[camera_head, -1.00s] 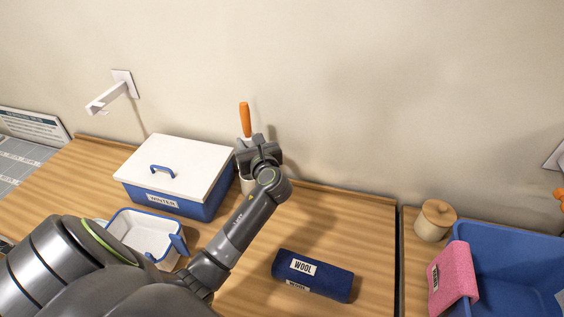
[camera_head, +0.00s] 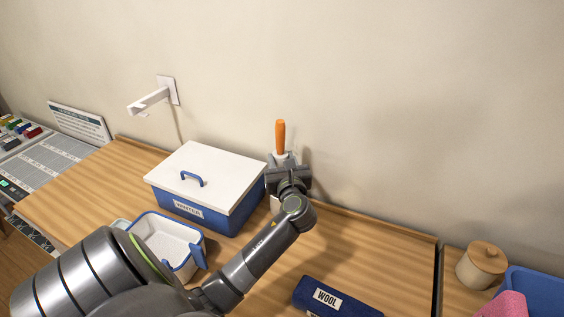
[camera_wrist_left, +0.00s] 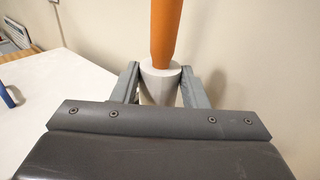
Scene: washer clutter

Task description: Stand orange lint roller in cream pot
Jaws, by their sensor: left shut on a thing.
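The orange lint roller (camera_head: 280,138) is upright behind the white-lidded box, its orange handle pointing up. My left gripper (camera_head: 285,168) is shut on it. In the left wrist view the fingers (camera_wrist_left: 160,88) stand on both sides of the pale collar under the orange handle (camera_wrist_left: 165,30). A cream surface (camera_head: 274,205) shows just below the gripper, probably the cream pot or the roller's lower part. The gripper and arm hide most of it, so I cannot tell whether the roller is inside a pot. My right gripper is not in view.
The blue WINTER box (camera_head: 205,212) with a white lid stands close left of the gripper. A white and blue open basket (camera_head: 170,240) is in front of it. A lidded beige canister (camera_head: 480,268) stands far right.

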